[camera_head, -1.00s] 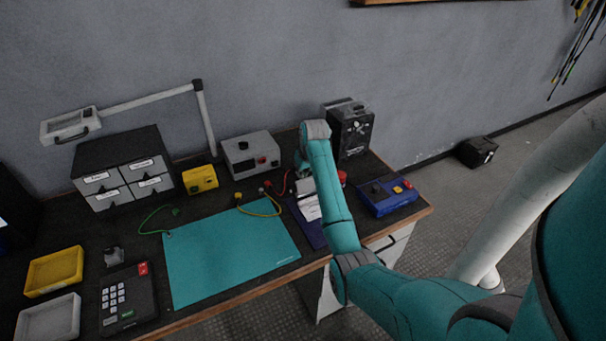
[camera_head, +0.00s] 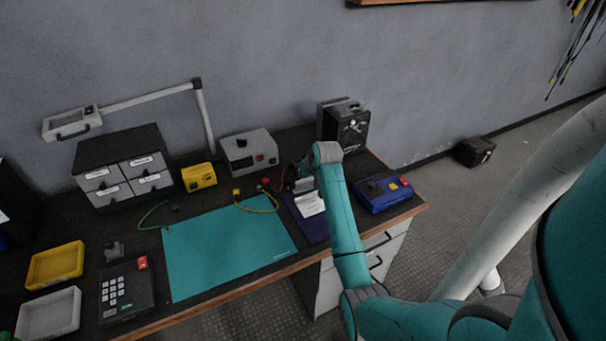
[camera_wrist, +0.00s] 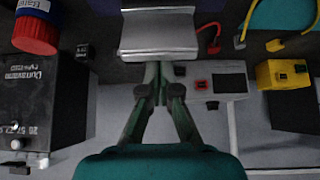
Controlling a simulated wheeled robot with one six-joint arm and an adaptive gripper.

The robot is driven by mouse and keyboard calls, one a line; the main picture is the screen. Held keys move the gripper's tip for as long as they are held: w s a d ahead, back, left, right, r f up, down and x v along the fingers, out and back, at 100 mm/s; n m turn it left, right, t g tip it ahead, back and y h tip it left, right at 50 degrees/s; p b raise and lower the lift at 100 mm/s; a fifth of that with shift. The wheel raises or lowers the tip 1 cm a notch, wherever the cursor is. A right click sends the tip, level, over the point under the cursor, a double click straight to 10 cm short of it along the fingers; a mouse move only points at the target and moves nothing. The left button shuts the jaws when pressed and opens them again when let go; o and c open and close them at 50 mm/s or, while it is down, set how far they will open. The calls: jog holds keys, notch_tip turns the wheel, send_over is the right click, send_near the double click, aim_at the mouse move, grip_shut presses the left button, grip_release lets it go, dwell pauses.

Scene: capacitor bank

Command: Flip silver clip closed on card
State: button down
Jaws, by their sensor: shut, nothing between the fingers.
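The silver clip (camera_wrist: 158,32) is a broad, shiny metal piece at the top middle of the wrist view. In the head view, the white card (camera_head: 311,204) lies on a dark purple board (camera_head: 316,231), just left of my arm. A strip of the board (camera_wrist: 158,4) also shows beyond the clip in the wrist view. My gripper (camera_wrist: 158,72) is shut and empty, its fingertips at the clip's near edge. I cannot tell whether they touch it. In the head view my arm hides most of the gripper. The clip's exact tilt is unclear.
A blue box with buttons (camera_head: 383,192) stands right of the board. A black unit (camera_head: 343,126) stands behind. A red-capped container (camera_wrist: 36,32) shows in the wrist view. A grey meter (camera_head: 249,154) and red and yellow leads are to the left. The teal mat (camera_head: 225,250) is clear.

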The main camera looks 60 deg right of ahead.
aim_at(307, 180)
jog(key=s+t+h, duration=0.1)
jog(key=s+a+t+h, duration=0.1)
jog(key=t, duration=0.1)
jog(key=shift+s+a+f, duration=0.15)
jog(key=shift+a+f, duration=0.05)
jog(key=shift+f, duration=0.15)
jog(key=shift+s+a, duration=0.1)
jog(key=shift+s+a+f+t, duration=0.3)
jog(key=shift+s+a+f, duration=0.3)
jog(key=shift+s+f, duration=0.3)
jog(key=shift+r, duration=0.15)
jog(key=shift+w+d, duration=0.15)
jog(key=shift+w+d+f, duration=0.3)
jog(key=shift+w+f, duration=0.1)
jog(key=shift+w, duration=0.1)
jog(key=shift+r, duration=0.1)
